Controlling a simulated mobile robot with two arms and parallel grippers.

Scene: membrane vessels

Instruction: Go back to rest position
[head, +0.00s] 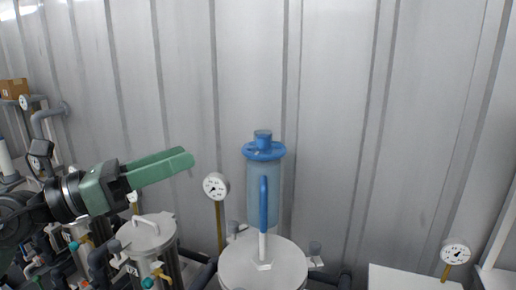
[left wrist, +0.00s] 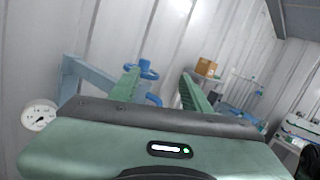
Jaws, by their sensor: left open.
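My left gripper (head: 187,157) is green and reaches in from the left in the head view. Its fingers point right, above a smaller steel vessel (head: 147,236) with a handle on its lid. It is empty and apart from everything around it. In the left wrist view the two green fingers of my left gripper (left wrist: 160,76) stand apart with nothing held between them. A large vessel lid (head: 262,268) with a blue and white handle (head: 263,215) stands to the right of the gripper. My right gripper is in neither view.
A translucent blue filter housing (head: 264,178) stands behind the large lid. A round gauge (head: 215,187) is just right of the gripper fingertips, and another gauge (head: 455,254) is at lower right. A corrugated metal wall (head: 350,100) closes off the back. Pipes crowd the lower left.

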